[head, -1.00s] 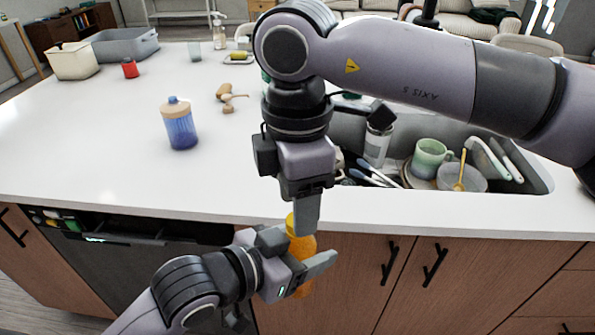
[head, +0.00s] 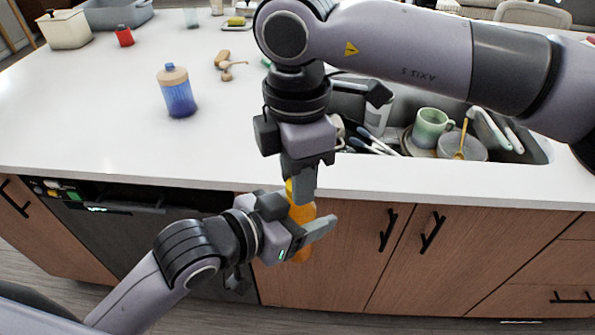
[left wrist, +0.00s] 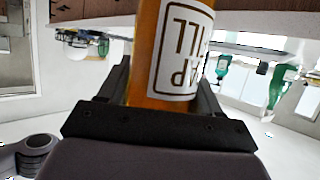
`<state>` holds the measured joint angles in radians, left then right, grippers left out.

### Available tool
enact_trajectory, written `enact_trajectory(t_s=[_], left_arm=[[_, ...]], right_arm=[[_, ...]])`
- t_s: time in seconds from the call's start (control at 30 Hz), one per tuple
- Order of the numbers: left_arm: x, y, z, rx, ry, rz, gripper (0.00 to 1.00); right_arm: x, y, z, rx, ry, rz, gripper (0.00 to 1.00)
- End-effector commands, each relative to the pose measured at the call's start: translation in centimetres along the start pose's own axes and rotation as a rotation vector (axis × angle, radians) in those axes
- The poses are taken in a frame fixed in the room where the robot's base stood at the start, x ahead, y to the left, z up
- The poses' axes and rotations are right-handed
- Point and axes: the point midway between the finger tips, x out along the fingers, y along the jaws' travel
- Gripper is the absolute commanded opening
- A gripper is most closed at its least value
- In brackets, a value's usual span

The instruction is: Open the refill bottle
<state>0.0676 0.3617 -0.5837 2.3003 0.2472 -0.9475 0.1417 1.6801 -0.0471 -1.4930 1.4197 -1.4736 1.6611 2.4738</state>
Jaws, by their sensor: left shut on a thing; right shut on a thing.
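The refill bottle (head: 301,214) is orange and stands roughly upright in front of the counter edge, off the counter. My left gripper (head: 309,234) is shut around its body from the left. In the left wrist view the bottle (left wrist: 146,40) stands between the fingers, with a white framed label (left wrist: 183,48) partly reading "AP" and "ILL". My right gripper (head: 301,190) comes down from above and is shut at the bottle's top. A bit of yellow (head: 289,187) shows beside its finger; the cap itself is mostly hidden.
A blue bottle with a tan lid (head: 177,93) stands on the white counter (head: 90,125). The sink (head: 535,150) at the right holds a green mug (head: 431,127) and other dishes. Wooden cabinet doors (head: 335,255) and a dark dishwasher front (head: 140,250) lie below the edge.

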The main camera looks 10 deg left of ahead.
Motion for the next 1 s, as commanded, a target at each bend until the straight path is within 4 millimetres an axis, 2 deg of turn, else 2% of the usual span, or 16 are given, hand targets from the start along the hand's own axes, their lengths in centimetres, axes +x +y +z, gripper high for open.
enact_trajectory(t_s=[0.2,0.4,0.77,0.8,0.83,0.87,1.0], left_arm=[[-0.01,-0.01,-0.06,0.0,0.002,0.0,0.0],[-0.01,-0.01,-0.05,0.0,0.001,0.0,0.0],[-0.01,-0.01,-0.05,0.0,0.001,0.0,0.0],[-0.01,-0.01,-0.05,0.0,0.001,0.0,0.0],[-0.01,-0.01,-0.05,0.0,0.001,0.0,0.0],[-0.01,-0.01,-0.05,0.0,0.001,0.0,0.0],[-0.01,-0.01,-0.05,0.0,0.001,0.0,0.0]], right_arm=[[-0.04,0.0,0.01,-0.298,0.0,0.0,0.0],[-0.05,0.0,0.02,-0.492,0.0,0.0,0.0],[-0.06,0.0,0.02,-0.527,0.0,0.0,0.0],[-0.06,0.0,0.02,-0.526,0.0,0.0,0.41],[-0.05,0.0,0.02,-0.526,0.0,0.0,0.51],[-0.05,0.0,0.02,-0.526,0.0,0.0,0.57],[-0.05,0.0,0.02,-0.525,0.0,0.0,0.57]])
